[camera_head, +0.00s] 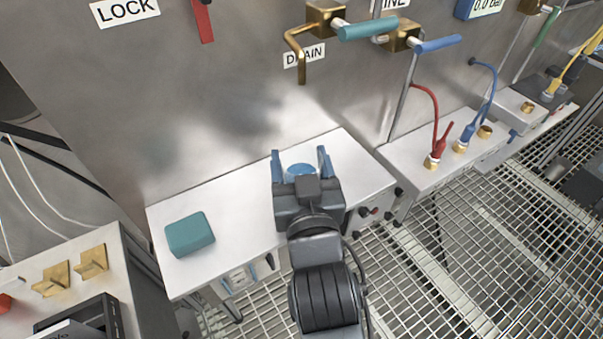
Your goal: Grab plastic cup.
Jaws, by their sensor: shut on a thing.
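The plastic cup (301,170) shows as a small blue round shape between the two blue fingers of my gripper (301,164), over the white table (237,206). My gripper is shut on the cup, with a finger on its left and right sides. The lower part of the cup is hidden behind the gripper body. I cannot tell whether the cup touches the table top.
A teal block (190,234) lies on the table to the left. A steel wall with a brass tap (303,60) and teal handle rises behind. A white bench (425,160) with red and blue hoses stands to the right. Grated floor (480,245) lies in front.

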